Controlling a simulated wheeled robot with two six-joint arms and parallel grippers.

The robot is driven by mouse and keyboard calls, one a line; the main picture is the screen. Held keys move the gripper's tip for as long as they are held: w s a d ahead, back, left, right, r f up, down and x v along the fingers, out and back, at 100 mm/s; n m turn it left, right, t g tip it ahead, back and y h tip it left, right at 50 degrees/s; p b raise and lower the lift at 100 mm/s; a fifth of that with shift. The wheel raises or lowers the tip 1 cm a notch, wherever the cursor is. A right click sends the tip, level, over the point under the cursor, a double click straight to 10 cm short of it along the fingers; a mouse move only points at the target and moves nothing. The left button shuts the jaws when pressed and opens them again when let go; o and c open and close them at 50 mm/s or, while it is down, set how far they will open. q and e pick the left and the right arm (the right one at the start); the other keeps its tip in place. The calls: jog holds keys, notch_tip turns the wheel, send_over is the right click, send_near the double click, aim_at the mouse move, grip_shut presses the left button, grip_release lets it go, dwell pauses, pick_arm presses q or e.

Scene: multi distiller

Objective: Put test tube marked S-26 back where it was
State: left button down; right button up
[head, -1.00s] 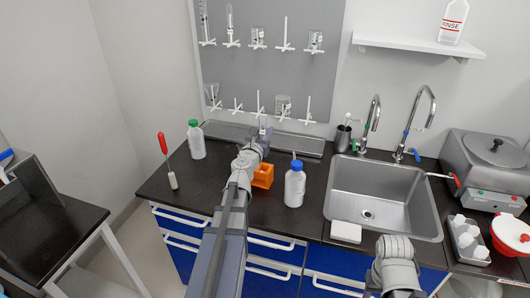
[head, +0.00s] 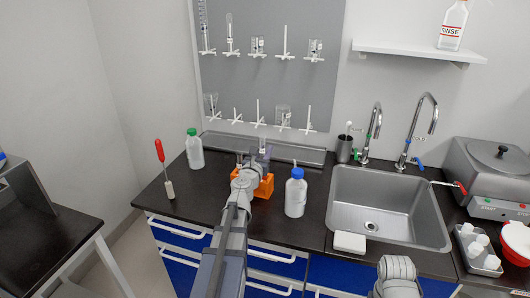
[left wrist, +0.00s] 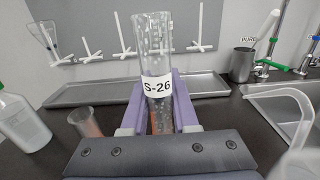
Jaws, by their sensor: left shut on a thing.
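The test tube marked S-26 (left wrist: 157,85) is clear glass with a white label, held nearly upright between the purple fingers of my left gripper (left wrist: 160,118). In the head view my left gripper (head: 258,156) is shut on it above or beside the orange rack (head: 265,186), which my arm partly hides. The tube's lower end is hidden by the gripper, so I cannot tell whether it touches the rack. Another clear tube (left wrist: 88,121) stands to its left in the left wrist view. The grey pegboard (head: 268,88) holds glassware on white pegs. My right gripper is not visible.
A green-capped bottle (head: 195,150) stands left of the rack and a blue-capped bottle (head: 296,196) right of it. A red-handled tool (head: 161,157) stands farther left. A metal tray (head: 300,153) lies below the pegboard; the sink (head: 385,205) is to the right.

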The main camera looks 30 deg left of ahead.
pick_arm(q)
jog(key=shift+f+b, duration=0.45)
jog(key=shift+f, duration=0.1)
jog(key=c, duration=0.7)
grip_release()
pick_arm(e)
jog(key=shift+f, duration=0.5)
pick_arm(q)
jog(key=shift+r, duration=0.1)
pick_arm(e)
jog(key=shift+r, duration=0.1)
